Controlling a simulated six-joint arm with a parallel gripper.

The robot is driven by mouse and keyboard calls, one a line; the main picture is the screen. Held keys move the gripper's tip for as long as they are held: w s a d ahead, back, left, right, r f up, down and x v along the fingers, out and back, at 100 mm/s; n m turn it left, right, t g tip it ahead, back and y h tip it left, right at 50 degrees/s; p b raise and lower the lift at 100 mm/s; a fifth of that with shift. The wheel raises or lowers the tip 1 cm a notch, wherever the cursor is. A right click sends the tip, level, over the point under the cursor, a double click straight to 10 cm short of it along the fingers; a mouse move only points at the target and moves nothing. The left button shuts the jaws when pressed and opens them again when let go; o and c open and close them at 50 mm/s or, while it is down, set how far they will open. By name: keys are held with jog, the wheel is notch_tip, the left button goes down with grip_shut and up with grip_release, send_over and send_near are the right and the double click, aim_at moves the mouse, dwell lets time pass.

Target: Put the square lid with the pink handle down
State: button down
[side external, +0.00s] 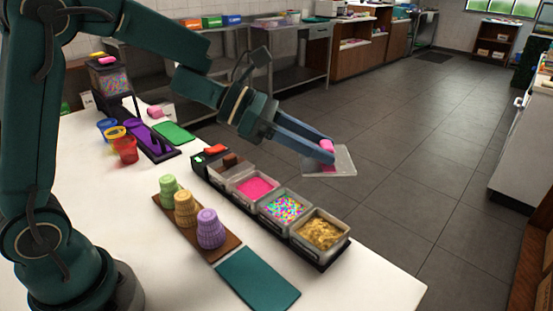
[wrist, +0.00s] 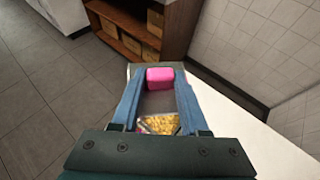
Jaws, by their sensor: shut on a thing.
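My gripper (side external: 328,152) is shut on the pink handle (side external: 326,146) of a clear square lid (side external: 343,162). It holds the lid in the air, tilted, above and beyond the row of topping tubs at the right end. In the wrist view the pink handle (wrist: 160,77) sits between the blue fingertips. The open tubs below hold pink topping (side external: 256,186), multicoloured sprinkles (side external: 283,208) and golden crumbs (side external: 320,233). The golden crumbs (wrist: 160,123) also show between the fingers in the wrist view.
Stacked cups in green, tan and purple (side external: 210,229) stand on a brown board (side external: 227,244) in front of the tubs. A teal mat (side external: 258,279) lies on the white table (side external: 375,290). A green mat (side external: 174,132) lies farther back. The table's right end is clear.

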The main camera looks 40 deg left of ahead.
jog(key=shift+s+d+f, duration=0.2)
jog(key=shift+d+f, duration=2.65)
jog(key=shift+d, duration=0.15)
jog(key=shift+s+d+f, duration=0.2)
jog(key=shift+d+f, duration=2.6)
jog(key=shift+d, duration=0.2)
jog(key=shift+f, duration=0.25)
jog(key=shift+f, duration=0.35)
jog(key=shift+c, duration=2.1)
grip_release()
